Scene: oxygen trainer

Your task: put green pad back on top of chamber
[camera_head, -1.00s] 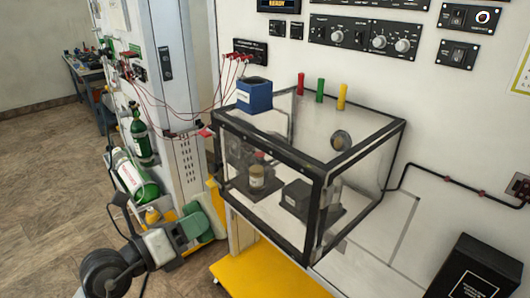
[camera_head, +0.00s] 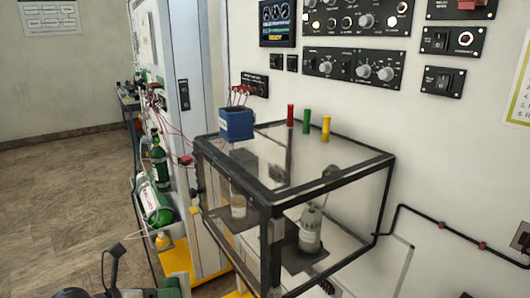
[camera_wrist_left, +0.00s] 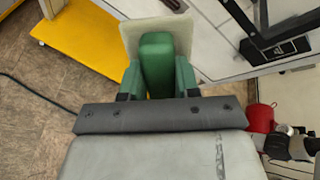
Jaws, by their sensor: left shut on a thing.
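The chamber (camera_head: 332,182) is a clear box with a black frame, right of centre in the head view. Its top carries a blue box (camera_head: 237,124) at the back left corner and a red, a green and a yellow peg along the back. My left gripper (camera_head: 172,284) is cut off at the bottom left of the head view, below and left of the chamber. In the left wrist view it is shut on the green pad (camera_wrist_left: 156,62), a green block between green fingers, with a pale flat plate at its far end. My right gripper is not in view.
A control panel (camera_head: 352,70) covers the wall behind. A yellow platform (camera_wrist_left: 85,35) shows at upper left in the wrist view. Open floor lies to the left.

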